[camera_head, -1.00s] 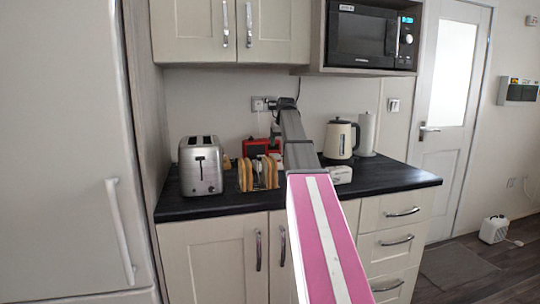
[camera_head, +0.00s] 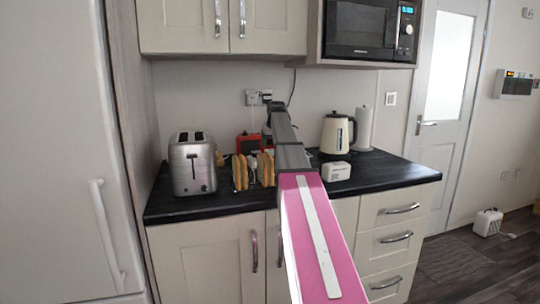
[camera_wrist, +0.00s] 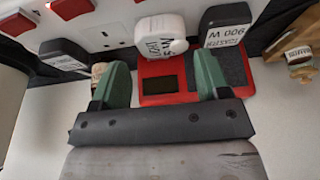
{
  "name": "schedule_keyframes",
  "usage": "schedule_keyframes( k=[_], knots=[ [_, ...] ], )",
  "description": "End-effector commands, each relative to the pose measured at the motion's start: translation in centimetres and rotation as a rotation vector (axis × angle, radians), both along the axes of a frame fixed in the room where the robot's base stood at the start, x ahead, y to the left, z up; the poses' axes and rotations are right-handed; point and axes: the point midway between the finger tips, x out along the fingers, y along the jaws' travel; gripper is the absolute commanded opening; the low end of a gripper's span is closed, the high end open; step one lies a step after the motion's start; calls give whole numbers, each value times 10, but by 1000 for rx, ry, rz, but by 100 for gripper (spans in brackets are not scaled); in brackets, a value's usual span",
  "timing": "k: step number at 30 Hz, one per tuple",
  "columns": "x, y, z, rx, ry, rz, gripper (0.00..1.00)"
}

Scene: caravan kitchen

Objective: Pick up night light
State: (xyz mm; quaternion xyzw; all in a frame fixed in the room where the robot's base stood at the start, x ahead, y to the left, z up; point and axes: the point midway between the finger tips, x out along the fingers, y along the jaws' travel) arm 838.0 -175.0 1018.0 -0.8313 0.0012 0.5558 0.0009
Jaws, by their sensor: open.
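The night light is most likely the white rounded plug-in piece (camera_wrist: 160,38) with "LIGHT" and a "W" printed on it, in the wrist view. It sits at the white socket panel (camera_wrist: 100,28), just beyond my fingertips. My gripper (camera_wrist: 161,66) is open, its two green fingers apart, with the white piece ahead of the gap between them. Nothing is held. In the head view my gripper (camera_head: 269,101) is small, near the wall above the counter, and the night light cannot be made out there.
A black plug marked "900 W" (camera_wrist: 224,32) sits close right of the white piece; another black plug (camera_wrist: 62,55) is left. A red device (camera_wrist: 165,88) lies behind the fingers. The toaster (camera_head: 192,165), toast rack (camera_head: 250,171), white box (camera_head: 335,171) and kettle (camera_head: 337,133) stand on the counter.

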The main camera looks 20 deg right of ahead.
Motion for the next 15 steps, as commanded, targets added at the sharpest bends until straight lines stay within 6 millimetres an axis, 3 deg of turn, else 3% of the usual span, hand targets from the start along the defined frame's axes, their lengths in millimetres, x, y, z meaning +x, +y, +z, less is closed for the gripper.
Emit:
schedule_keyframes(
  k=[7, 15],
  knots=[
    [12, 2, -33, 0, 1, 0, 69],
    [14, 2, -38, 0, -1, 0, 69]
  ],
)
